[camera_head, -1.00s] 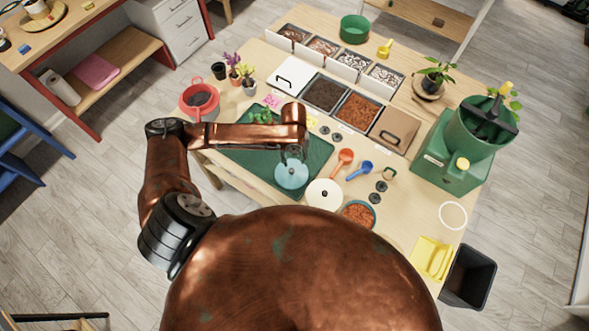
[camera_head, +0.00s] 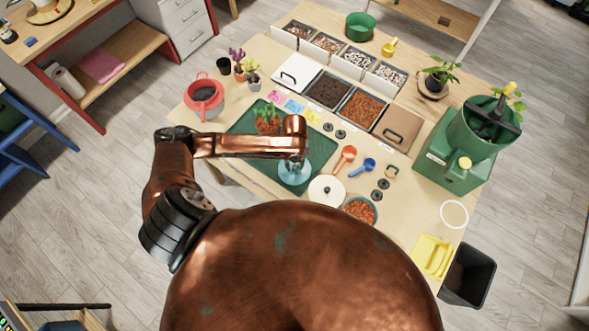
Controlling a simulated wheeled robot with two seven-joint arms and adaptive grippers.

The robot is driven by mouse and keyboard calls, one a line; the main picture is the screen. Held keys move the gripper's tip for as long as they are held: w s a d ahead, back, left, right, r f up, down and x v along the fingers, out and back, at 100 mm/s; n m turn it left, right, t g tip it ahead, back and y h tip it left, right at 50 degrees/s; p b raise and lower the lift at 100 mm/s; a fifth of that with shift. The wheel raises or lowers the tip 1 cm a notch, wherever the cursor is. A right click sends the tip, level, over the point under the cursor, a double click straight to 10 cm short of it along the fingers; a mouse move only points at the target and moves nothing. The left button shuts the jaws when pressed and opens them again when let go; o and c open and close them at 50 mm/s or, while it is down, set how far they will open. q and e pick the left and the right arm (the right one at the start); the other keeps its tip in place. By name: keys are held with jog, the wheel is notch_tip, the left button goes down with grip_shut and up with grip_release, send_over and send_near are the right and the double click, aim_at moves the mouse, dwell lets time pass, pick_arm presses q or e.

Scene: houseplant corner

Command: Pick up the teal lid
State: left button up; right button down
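The teal lid (camera_head: 296,179) is a round disc lying at the front right part of the dark green mat (camera_head: 321,149). My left arm reaches in from the left, and its wrist points down over the lid. My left gripper (camera_head: 293,165) is right at the lid's middle and covers part of it. The fingers are small and dark here, so I cannot tell whether they are open, shut or touching the lid. My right gripper is not in view.
A white lid (camera_head: 327,191) lies right beside the teal one, near a bowl of orange-brown pellets (camera_head: 360,210). An orange scoop (camera_head: 345,158) and a blue scoop (camera_head: 364,167) lie to the right. A potted plant (camera_head: 267,123) stands behind my forearm.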

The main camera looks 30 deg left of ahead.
pick_arm(q)
grip_shut()
jog(key=shift+r, duration=0.1)
